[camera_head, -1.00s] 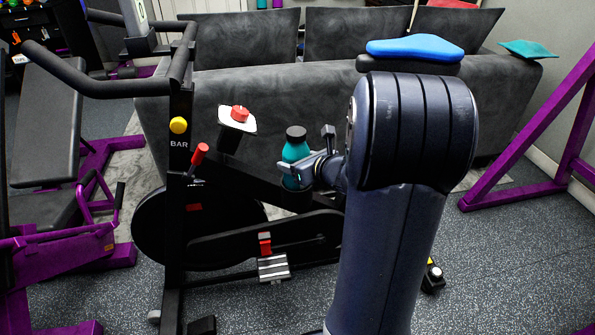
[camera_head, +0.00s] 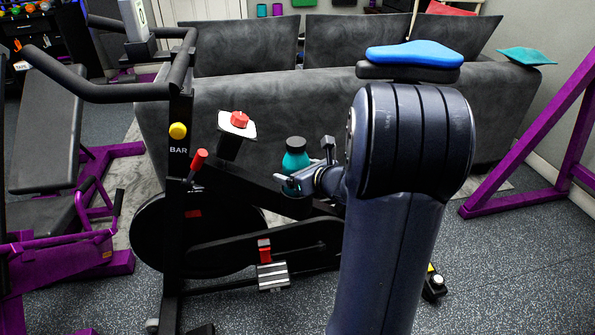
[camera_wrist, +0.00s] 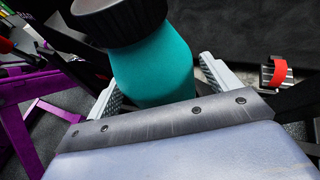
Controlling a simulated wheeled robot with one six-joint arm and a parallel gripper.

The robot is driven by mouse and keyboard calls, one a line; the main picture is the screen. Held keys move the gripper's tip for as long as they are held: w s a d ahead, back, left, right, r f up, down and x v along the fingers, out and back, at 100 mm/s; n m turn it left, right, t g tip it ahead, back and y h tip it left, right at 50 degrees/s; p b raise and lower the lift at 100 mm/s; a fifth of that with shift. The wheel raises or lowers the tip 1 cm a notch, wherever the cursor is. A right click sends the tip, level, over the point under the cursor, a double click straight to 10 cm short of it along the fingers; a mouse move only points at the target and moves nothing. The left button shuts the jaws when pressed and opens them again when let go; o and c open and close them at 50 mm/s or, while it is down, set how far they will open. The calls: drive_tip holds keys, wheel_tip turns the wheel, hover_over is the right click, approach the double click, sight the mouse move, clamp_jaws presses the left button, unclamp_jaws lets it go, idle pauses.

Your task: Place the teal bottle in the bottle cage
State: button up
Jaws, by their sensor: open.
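The teal bottle (camera_head: 295,161) with its black cap stands upright at the exercise bike's frame in the head view. Its lower part is behind my gripper (camera_head: 287,184). A dark holder, apparently the bottle cage (camera_head: 297,208), shows just below; how deep the bottle sits in it is hidden. In the wrist view, the bottle (camera_wrist: 155,68) stands between the two fingers of my gripper (camera_wrist: 160,88). The jaws are open, with one finger on each side of the bottle. The cage cannot be made out clearly in the wrist view.
The bike's black handlebar (camera_head: 100,90) and upright post stand left of my gripper. A red lever (camera_head: 198,160) and a pedal (camera_head: 272,274) are near. A grey sofa (camera_head: 240,110) is behind. Purple rack beams (camera_head: 535,145) stand right. Open floor lies at lower right.

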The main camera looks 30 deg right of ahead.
drive_tip(key=p+v, duration=0.4)
drive_tip(key=v, duration=0.8)
drive_tip(key=shift+r, duration=0.2)
drive_tip(key=shift+a, duration=0.1)
